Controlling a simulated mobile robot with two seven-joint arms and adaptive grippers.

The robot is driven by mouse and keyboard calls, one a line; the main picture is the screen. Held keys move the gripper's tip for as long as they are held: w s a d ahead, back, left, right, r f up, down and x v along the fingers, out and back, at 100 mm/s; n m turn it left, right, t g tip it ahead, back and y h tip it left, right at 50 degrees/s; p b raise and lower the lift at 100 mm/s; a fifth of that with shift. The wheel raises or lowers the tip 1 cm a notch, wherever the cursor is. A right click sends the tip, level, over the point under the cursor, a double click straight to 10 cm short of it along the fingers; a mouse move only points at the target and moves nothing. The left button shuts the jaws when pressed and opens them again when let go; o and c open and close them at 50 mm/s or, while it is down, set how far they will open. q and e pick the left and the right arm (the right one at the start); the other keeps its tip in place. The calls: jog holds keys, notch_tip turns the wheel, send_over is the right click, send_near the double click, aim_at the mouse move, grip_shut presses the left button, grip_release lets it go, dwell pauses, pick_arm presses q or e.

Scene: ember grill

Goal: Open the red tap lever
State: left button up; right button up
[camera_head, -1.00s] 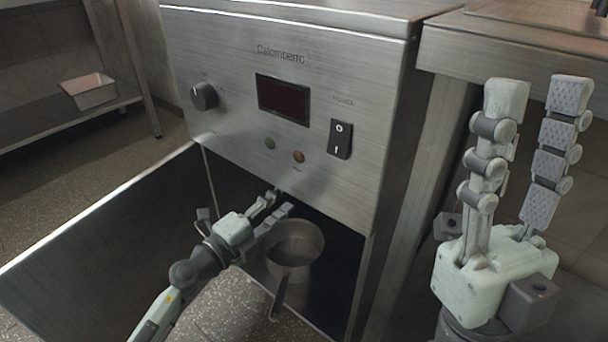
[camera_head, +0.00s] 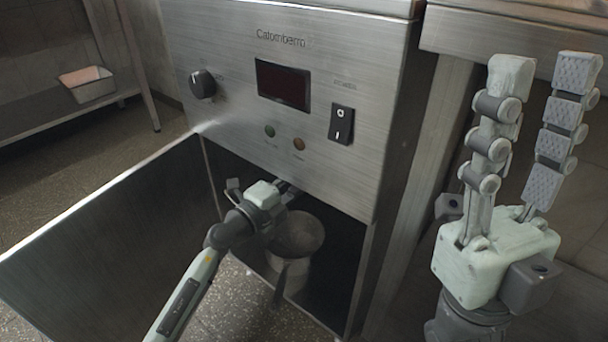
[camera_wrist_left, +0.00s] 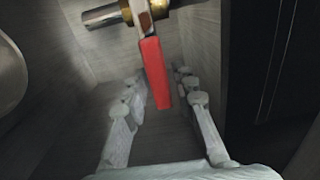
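The red tap lever (camera_wrist_left: 155,72) shows in the left wrist view, hanging down from a brass and steel tap fitting (camera_wrist_left: 140,14). My left gripper (camera_wrist_left: 160,90) is open, its fingers on either side below the lever, which reaches into the gap between them. I see no clear contact. In the head view my left gripper (camera_head: 285,190) reaches into the open cabinet under the machine front, its fingertips partly hidden by the panel; the lever is hidden there. My right gripper (camera_head: 545,75) is raised at the right, open and empty.
A metal pot (camera_head: 296,236) with a handle stands in the cabinet just beside my left gripper. The open cabinet door (camera_head: 110,235) stands at the left. The panel (camera_head: 300,165) overhangs the opening. A steel table (camera_head: 480,38) is behind my right gripper.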

pick_arm(q)
grip_shut()
jog(key=shift+f, duration=0.1)
jog(key=shift+w+a+f+m+b, duration=0.1)
jog(key=shift+a+f+m+b, duration=0.1)
jog(key=shift+f+m+b, duration=0.7)
jog(key=shift+w+a+f+m+b, duration=0.15)
jog(key=shift+f+m, duration=0.4)
jog(key=shift+m, duration=0.9)
jog(key=shift+w+a+f+m+b, duration=0.1)
jog(key=shift+a+f+m+b, duration=0.25)
jog(key=shift+f+m, duration=0.6)
jog(key=shift+d+r+m, duration=0.1)
jog(key=shift+r+m, duration=0.15)
jog(key=shift+m, duration=0.05)
jog(key=shift+o, duration=2)
grip_release()
